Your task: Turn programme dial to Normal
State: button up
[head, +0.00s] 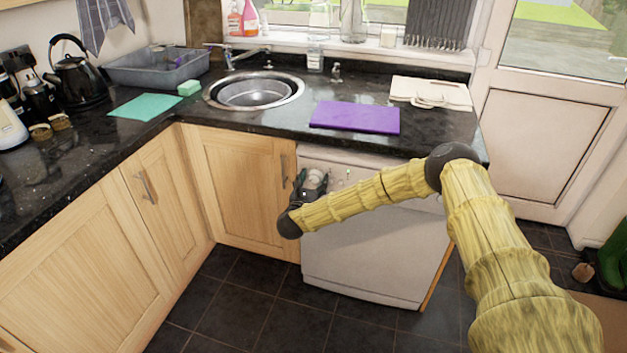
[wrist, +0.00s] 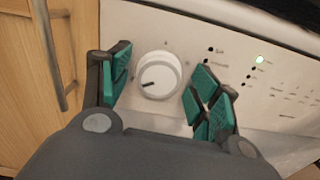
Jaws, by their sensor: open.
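The programme dial (wrist: 157,75) is a round white knob on the white front panel of the dishwasher (head: 370,245). Its dark pointer mark faces the lower left in the wrist view. My gripper (wrist: 160,80) is open, with one green-padded finger to the left of the dial and the other to its right, both apart from it. In the head view my gripper (head: 311,183) is at the upper left of the dishwasher and hides the dial. The small labels around the dial are too blurred to read.
A cupboard handle (wrist: 47,50) stands out close to the left finger. The dark worktop (head: 270,125) overhangs the panel and carries a purple board (head: 355,117). The floor in front is clear.

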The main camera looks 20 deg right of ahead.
jog(key=c, duration=1)
jog(key=shift+f+n+b, duration=0.1)
jog(key=shift+n+b, duration=0.2)
jog(key=shift+b, duration=0.05)
jog(key=shift+n+b, duration=0.75)
jog(key=shift+n, duration=0.15)
jog(key=n+b, duration=0.2)
jog(key=n, duration=0.1)
jog(key=shift+w+n, duration=0.1)
jog(key=shift+n, duration=0.2)
jog(key=n+b, duration=0.1)
jog(key=n, duration=0.4)
jog(key=shift+a+n+b, duration=0.1)
jog(key=shift+n+b, duration=0.25)
jog(key=shift+n, duration=0.05)
